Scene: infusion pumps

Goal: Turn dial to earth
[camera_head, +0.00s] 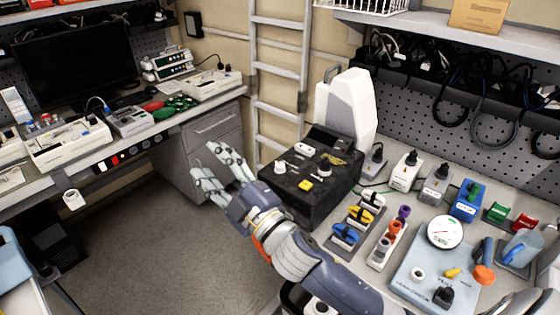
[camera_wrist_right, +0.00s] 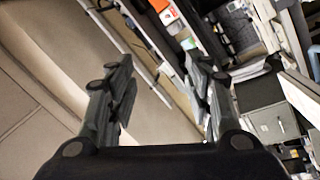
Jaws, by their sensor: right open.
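A black box-shaped device (camera_head: 288,200) stands at the left end of the right bench in the head view. The dial markings are too small to read, so I cannot tell which one is earth. My right gripper (camera_head: 212,168) is open and empty, left of the black device and apart from it, over the floor. Its spread fingers also show in the right wrist view (camera_wrist_right: 162,85), with nothing between them. My left gripper is not in view.
A white upright case (camera_head: 345,105) stands behind the black device. Coloured connectors (camera_head: 345,234), vials (camera_head: 394,228) and a grey gauge unit (camera_head: 420,262) crowd the right bench. A ladder (camera_head: 278,70) leans behind. The floor (camera_head: 170,235) between the benches is clear.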

